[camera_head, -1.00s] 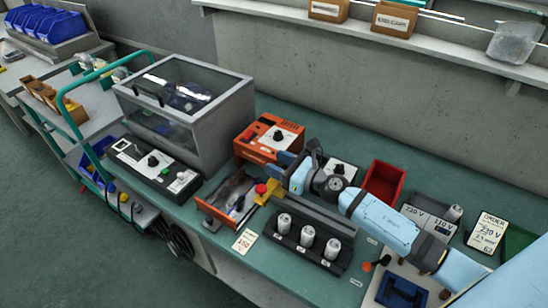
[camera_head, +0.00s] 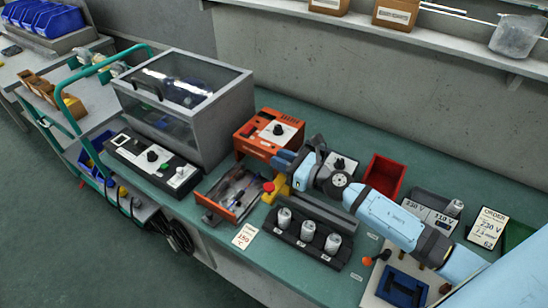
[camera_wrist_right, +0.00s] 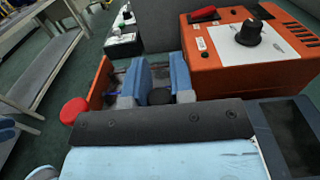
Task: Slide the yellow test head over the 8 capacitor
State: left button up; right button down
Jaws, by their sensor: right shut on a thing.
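The yellow test head (camera_head: 279,188) with a red knob (camera_head: 268,187) stands at the left end of the black rack (camera_head: 298,236), beside the nearest capacitor. Three silver capacitors stand upright in the rack: left (camera_head: 284,218), middle (camera_head: 308,230) and right (camera_head: 333,244). The test head is over none of them. Their labels are too small to read. My left gripper is out of view.
An orange instrument (camera_head: 268,136) stands behind the gripper, also in the right wrist view (camera_wrist_right: 250,62). An open drawer-like tray (camera_head: 230,192) lies left of the test head. A red bin (camera_head: 382,178) is behind my right arm. A card (camera_head: 245,236) lies at the bench front.

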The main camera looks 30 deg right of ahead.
jog(key=b+v, duration=0.1)
jog(key=v, duration=0.3)
jog(key=shift+s+d, duration=0.25)
jog(key=shift+s, duration=0.05)
jog(key=c, duration=1)
grip_release()
pick_arm(q)
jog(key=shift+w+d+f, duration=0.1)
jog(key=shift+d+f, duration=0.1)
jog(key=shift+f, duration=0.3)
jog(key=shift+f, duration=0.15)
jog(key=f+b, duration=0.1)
jog(key=b, duration=0.1)
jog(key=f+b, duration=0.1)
jog(key=b, duration=0.1)
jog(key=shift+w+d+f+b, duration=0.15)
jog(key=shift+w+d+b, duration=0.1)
jog(key=shift+b, duration=0.15)
pick_arm(e)
jog(key=v, duration=1.3)
jog(key=shift+s+d, duration=0.2)
jog(key=shift+s, duration=0.15)
